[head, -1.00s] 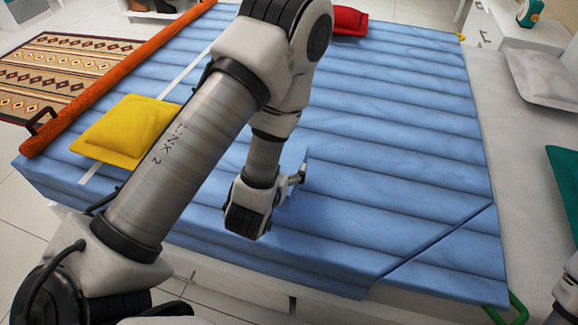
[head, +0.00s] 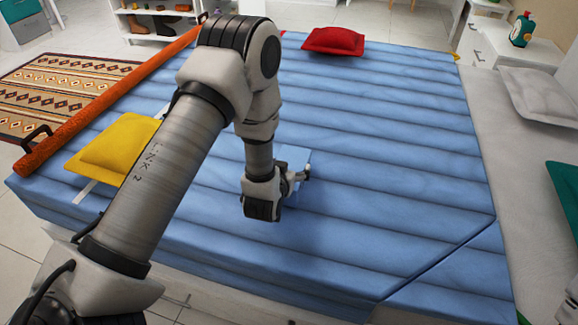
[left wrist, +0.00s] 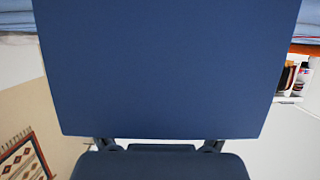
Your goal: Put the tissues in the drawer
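A plain blue block, apparently the tissue box (head: 296,158), is at my left gripper (head: 301,174), above the blue bed cover. In the left wrist view the box (left wrist: 165,70) fills most of the picture as a dark blue face. My left fingers (left wrist: 160,146) show at its lower edge, spread apart, with their tips hidden behind it. The gripper appears shut on the box. A white cabinet with drawer fronts (head: 482,48) stands at the far right; no drawer there is visibly open.
The blue quilted bed cover (head: 400,150) is mostly clear. A yellow cushion (head: 115,148) lies at left, a red cushion (head: 333,41) at the far edge, an orange roll (head: 100,100) along the left side. A shoe shelf (head: 160,20) and patterned rug (head: 60,95) are beyond.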

